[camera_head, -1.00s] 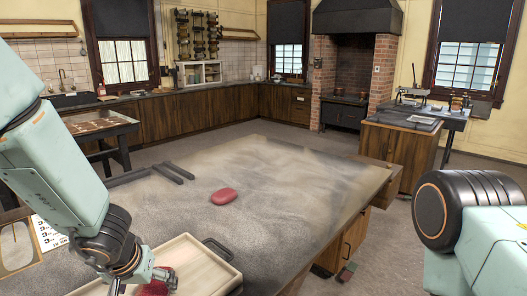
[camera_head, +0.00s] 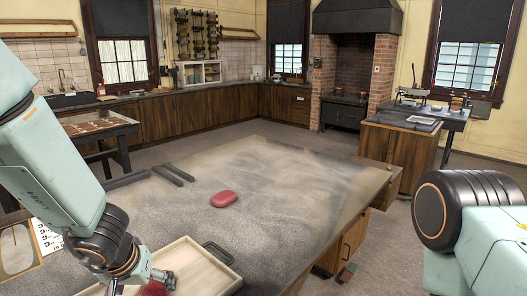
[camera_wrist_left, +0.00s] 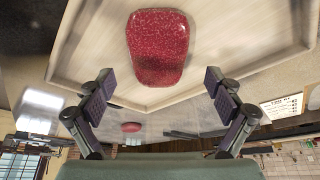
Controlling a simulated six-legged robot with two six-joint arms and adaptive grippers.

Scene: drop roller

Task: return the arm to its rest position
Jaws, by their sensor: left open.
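My left gripper (camera_head: 140,282) is at the lower left of the head view, over the near part of a pale wooden tray (camera_head: 205,268). In the left wrist view its two fingers (camera_wrist_left: 160,100) are spread wide with nothing between them. A dark red speckled object (camera_wrist_left: 158,46) lies in the tray, ahead of the fingertips and apart from them. In the head view it is mostly hidden by the gripper (camera_head: 154,288). My right arm shows at the right edge of the head view, but its gripper is out of view.
A smooth red object (camera_head: 224,199) lies on the dusty worktable (camera_head: 270,180). A chart sheet (camera_head: 46,236) is at the left. The table's right half is clear.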

